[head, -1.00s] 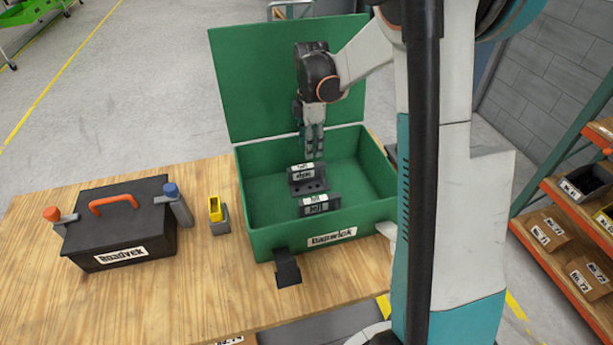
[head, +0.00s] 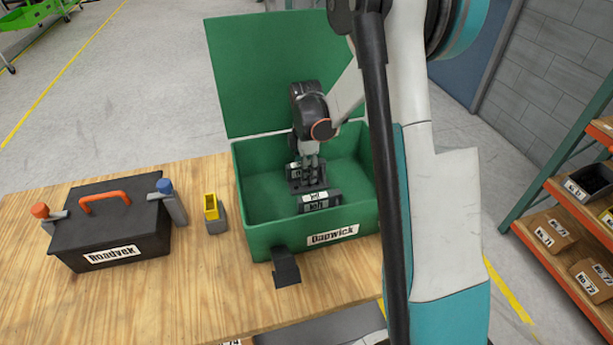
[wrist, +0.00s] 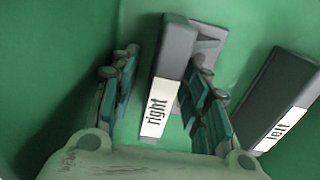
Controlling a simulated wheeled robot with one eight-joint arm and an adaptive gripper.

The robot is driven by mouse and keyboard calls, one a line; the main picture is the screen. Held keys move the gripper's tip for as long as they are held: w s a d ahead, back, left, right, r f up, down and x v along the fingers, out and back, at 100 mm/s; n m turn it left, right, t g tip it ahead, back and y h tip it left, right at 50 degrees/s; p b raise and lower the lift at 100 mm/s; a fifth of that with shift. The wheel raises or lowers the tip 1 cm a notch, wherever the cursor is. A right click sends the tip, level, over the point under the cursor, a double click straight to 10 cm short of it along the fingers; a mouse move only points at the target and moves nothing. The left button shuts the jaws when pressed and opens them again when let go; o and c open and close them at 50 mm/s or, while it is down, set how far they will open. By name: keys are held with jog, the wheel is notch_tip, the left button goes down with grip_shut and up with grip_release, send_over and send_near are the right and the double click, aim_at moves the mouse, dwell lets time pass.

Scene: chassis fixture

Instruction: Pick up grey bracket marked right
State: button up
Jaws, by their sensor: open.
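The grey bracket marked right (wrist: 178,50) shows in the wrist view between the two fingers of my gripper (wrist: 160,95). Its white label (wrist: 158,108) reads "right". In the head view the same bracket (head: 296,183) is partly hidden behind my gripper (head: 309,168), which is down inside the green box (head: 262,238). My gripper is open, with a finger on each side of the bracket; the right finger looks very near it, and contact cannot be told. The grey bracket marked left (wrist: 280,98) lies to the right, and nearer in the head view (head: 320,201).
The green box has its lid (head: 265,75) standing open at the back and walls around my gripper. A black toolbox (head: 120,225) with an orange handle and a small yellow-and-grey item (head: 214,213) stand left on the wooden table (head: 180,300). Shelves (head: 560,235) stand at right.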

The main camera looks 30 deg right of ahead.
grip_shut()
jog(key=shift+r, duration=0.1)
